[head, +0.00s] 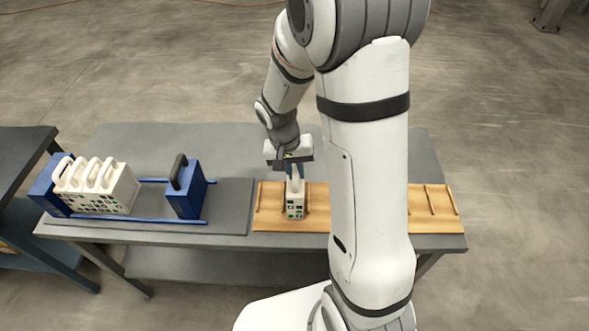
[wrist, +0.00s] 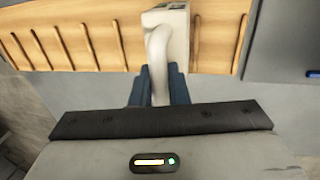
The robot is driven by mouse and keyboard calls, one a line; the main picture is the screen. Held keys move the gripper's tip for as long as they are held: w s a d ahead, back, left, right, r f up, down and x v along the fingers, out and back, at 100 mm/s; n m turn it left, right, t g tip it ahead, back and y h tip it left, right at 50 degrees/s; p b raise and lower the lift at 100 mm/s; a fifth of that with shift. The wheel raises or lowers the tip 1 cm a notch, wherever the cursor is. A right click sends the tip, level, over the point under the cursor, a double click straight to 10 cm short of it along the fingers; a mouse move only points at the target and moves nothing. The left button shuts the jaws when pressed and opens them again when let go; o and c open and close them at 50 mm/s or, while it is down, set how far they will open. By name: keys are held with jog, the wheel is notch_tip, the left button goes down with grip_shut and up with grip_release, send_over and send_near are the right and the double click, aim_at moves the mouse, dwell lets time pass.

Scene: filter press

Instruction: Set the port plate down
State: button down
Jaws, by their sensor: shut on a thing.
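The port plate (head: 295,208) is a narrow off-white plate with a pattern of holes and a loop handle on top. It stands upright at the wooden slotted rack (head: 268,221). Whether its lower edge touches the wood I cannot tell. My gripper (head: 294,174) is above it, with its blue fingers shut on the handle. In the wrist view my gripper (wrist: 154,88) has a finger on each side of the white handle (wrist: 158,48). The plate (wrist: 178,28) lies over the rack (wrist: 100,42) there, its lower part hidden.
At left on the grey table (head: 225,137) is the press, with several white plates (head: 105,188) against a blue end block (head: 47,186). A blue block with a black handle (head: 187,190) stands apart along blue rails (head: 150,219). My arm hides the rack's middle; its right end (head: 432,215) looks empty.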

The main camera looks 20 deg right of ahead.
jog(key=shift+f, duration=0.15)
jog(key=c, duration=1.4)
grip_release()
notch_tip(320, 180, up, 12)
jog(key=a, duration=0.2)
jog(key=s+r+n+t+y, duration=0.1)
jog(key=s+r+t, duration=0.1)
jog(key=s, duration=0.5)
jog(key=s+d+r+n+t+y, duration=0.1)
jog(key=s+r+n+t, duration=0.1)
jog(key=s+r, duration=0.2)
jog(key=s+b, duration=0.1)
jog(key=s, duration=0.2)
jog(key=shift+s+d, duration=0.25)
jog(key=shift+d, duration=0.05)
